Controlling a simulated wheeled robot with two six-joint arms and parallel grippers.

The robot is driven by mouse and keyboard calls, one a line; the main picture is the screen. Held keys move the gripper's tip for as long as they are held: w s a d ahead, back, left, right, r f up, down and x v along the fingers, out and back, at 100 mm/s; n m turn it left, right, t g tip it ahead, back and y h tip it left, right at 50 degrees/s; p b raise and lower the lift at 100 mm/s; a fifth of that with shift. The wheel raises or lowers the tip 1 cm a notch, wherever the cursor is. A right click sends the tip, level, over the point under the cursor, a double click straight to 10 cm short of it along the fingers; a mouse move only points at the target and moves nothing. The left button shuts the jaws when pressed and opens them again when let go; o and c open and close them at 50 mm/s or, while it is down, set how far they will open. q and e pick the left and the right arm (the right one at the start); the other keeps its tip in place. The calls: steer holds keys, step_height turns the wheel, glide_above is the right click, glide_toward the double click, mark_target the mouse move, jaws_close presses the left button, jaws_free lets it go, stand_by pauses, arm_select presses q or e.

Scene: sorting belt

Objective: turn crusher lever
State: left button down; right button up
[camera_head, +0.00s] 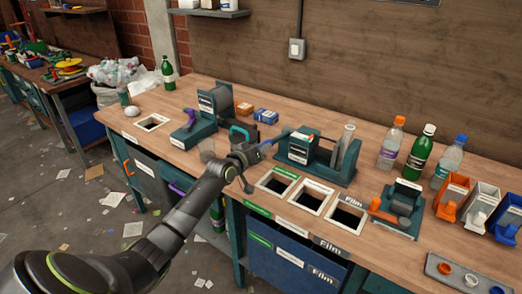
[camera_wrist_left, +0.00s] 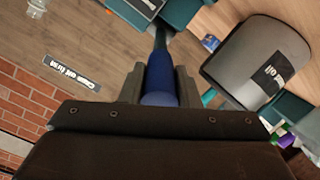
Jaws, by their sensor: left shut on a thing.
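My left gripper (camera_head: 258,150) is at this handle. In the left wrist view, the blue handle (camera_wrist_left: 161,78) lies between the two fingers of my left gripper (camera_wrist_left: 160,88), which are shut on it. My right gripper is not in view.
Another teal machine (camera_head: 208,115) with a purple handle stands left of my gripper. A smaller one (camera_head: 400,208) with an orange handle is at right. Bottles (camera_head: 420,152) and colored bins (camera_head: 485,200) fill the right side. Square holes (camera_head: 277,183) open along the front.

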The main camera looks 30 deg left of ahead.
arm_select(q)
steer(key=shift+r, duration=0.1)
steer(key=c, duration=1.5)
jaws_free()
steer(key=o, duration=0.4)
steer(key=shift+w+a+f, duration=0.1)
steer(key=shift+a+f, duration=0.05)
steer(key=shift+f, duration=0.05)
steer(key=p+v, duration=0.1)
steer(key=v, duration=1.6)
steer(key=shift+s+p, duration=0.25)
steer(key=shift+p, duration=0.05)
steer(key=shift+r, duration=0.1)
